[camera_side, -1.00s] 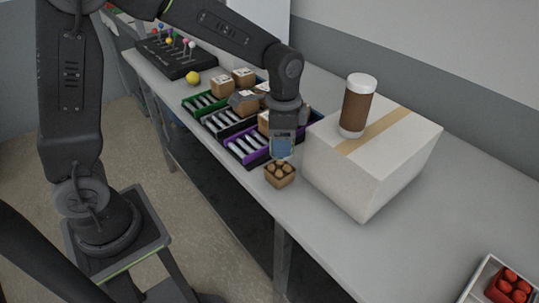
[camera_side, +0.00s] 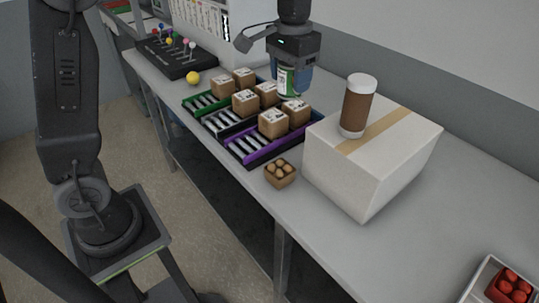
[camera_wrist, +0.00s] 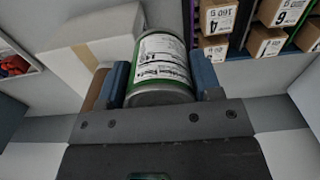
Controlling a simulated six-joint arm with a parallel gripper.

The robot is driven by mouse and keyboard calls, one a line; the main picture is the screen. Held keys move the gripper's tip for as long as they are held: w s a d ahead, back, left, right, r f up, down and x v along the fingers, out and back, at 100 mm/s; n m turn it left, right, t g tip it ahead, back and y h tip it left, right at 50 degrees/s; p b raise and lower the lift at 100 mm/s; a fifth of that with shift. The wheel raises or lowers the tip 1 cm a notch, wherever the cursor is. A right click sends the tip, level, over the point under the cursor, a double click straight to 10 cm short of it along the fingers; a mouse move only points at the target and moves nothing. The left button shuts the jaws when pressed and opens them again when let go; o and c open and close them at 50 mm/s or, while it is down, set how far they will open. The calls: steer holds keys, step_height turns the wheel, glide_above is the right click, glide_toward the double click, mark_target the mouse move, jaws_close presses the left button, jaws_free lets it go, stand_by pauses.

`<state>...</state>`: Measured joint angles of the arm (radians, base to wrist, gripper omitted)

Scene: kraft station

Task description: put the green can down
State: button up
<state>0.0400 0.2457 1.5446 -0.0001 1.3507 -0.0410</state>
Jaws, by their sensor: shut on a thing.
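The green can (camera_side: 287,80) has a white label and a metal end. It is held between the blue fingers of my gripper (camera_side: 291,88), above the back of the table behind the roller racks. In the wrist view the can (camera_wrist: 161,66) sits between the two blue fingers of my gripper (camera_wrist: 160,82), its label facing the camera. The can is clear of the boxes. The lower end of the can is partly hidden by the fingers in the side view.
Small cartons (camera_side: 272,124) stand on roller racks with green, black and purple rails (camera_side: 262,154). A small box of brown round things (camera_side: 280,173) is at the front edge.

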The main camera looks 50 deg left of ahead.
steer(key=shift+d+r, duration=0.2)
steer(key=shift+r, duration=0.45)
steer(key=shift+r, duration=0.4)
steer(key=shift+m, duration=0.3)
steer(key=r, duration=0.2)
steer(key=d+r, duration=0.1)
steer(key=r, duration=0.1)
steer(key=shift+r, duration=0.1)
steer(key=s+d+m, duration=0.2)
steer(key=d+m, duration=0.7)
steer(key=d, duration=0.5)
steer(key=s+d+m, duration=0.2)
steer(key=d+m, duration=0.6)
steer(key=d, duration=0.5)
step_height(320, 180, down, 18)
